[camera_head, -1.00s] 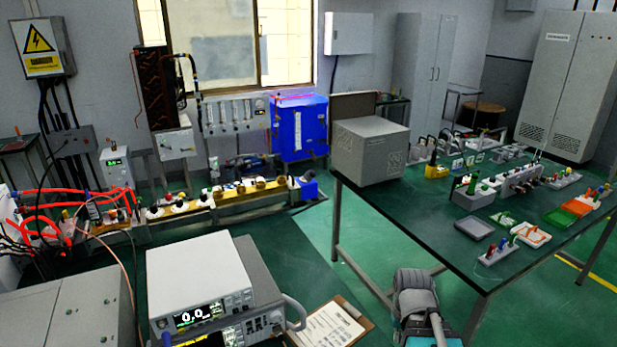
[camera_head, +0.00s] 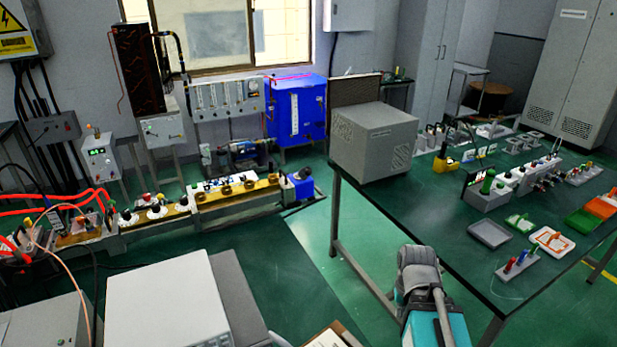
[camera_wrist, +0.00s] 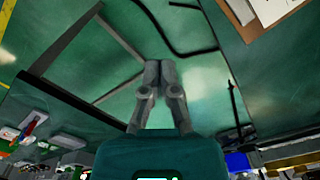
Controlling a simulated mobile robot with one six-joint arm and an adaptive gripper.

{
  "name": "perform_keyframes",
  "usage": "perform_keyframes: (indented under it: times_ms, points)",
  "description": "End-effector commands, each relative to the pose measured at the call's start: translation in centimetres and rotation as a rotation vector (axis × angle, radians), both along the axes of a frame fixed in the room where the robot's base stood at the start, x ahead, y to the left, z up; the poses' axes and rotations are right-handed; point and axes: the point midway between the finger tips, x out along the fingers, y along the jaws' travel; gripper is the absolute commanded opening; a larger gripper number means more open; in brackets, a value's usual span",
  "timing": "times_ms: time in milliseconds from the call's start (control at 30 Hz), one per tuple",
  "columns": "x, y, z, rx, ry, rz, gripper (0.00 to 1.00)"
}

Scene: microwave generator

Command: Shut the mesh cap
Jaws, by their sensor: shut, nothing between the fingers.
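In the head view my arm is at the lower middle, in front of the table; the fingertips cannot be made out there.
The green table (camera_head: 420,205) holds several small parts and trays to the right of the box. A bench with a brass-coloured rail (camera_head: 235,194) and a blue cabinet (camera_head: 298,120) stand at left. A white instrument (camera_head: 168,305) is at lower left. Green floor is clear between bench and table.

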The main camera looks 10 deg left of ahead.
Motion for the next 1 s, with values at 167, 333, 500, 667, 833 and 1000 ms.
perform_keyframes:
  times_ms: [167,333,500,667,833,1000]
  points:
    - [0.0,0.0,0.0,0.000,0.000,0.000,0.00]
    - [0.0,0.0,0.0,0.000,0.000,0.000,0.00]
    - [0.2,0.0,-0.1,-0.001,-0.004,0.003,0.00]
    - [1.8,0.1,-0.9,-0.013,-0.047,0.029,0.00]
    - [6.2,-0.5,-2.7,-0.054,-0.165,0.103,0.00]
    - [13.1,0.3,-4.6,-0.130,-0.355,0.238,0.00]
